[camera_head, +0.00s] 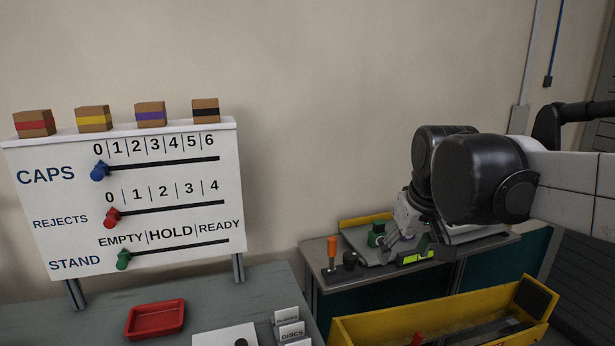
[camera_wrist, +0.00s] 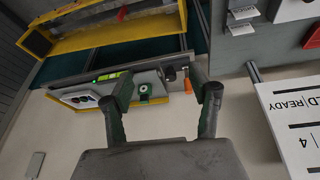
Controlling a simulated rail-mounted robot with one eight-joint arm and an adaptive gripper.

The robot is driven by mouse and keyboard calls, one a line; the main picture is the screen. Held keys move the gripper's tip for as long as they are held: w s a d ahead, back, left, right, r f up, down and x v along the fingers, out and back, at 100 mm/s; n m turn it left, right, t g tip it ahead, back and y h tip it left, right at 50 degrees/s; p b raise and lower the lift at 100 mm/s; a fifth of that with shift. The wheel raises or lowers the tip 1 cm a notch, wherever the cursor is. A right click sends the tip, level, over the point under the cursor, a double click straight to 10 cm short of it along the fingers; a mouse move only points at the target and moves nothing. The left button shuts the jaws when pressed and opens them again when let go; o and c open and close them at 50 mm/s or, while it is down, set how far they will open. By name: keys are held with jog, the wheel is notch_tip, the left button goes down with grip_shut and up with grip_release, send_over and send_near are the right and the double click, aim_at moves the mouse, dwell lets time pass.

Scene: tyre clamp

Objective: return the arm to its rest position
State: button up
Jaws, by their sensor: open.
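My gripper (camera_wrist: 166,92) shows in the wrist view with its two dark fingers spread apart. Nothing is between the fingertips. In the head view my arm reaches in from the right, with its large black joint and white link in front of the wall and the far bench. The device's green part also shows in the head view (camera_head: 376,234), left of my arm.
A whiteboard (camera_head: 120,220) with three sliders and several banded blocks on top stands left. A red tray (camera_head: 155,319) lies on the grey table. A yellow bin (camera_head: 375,329) stands at the front right. An orange-handled tool (camera_head: 332,250) stands on the far bench.

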jog(key=s+f+m+t, duration=0.1)
jog(key=s+f, duration=0.3)
jog(key=s, duration=0.4)
jog(key=s+d+f+m+t, duration=0.1)
jog(key=s+f, duration=0.3)
jog(key=s, duration=0.4)
jog(key=shift+s+d+f+t, duration=0.25)
jog(key=shift+s+f+t, duration=0.05)
jog(key=shift+f+t, duration=0.1)
dwell(1.2)
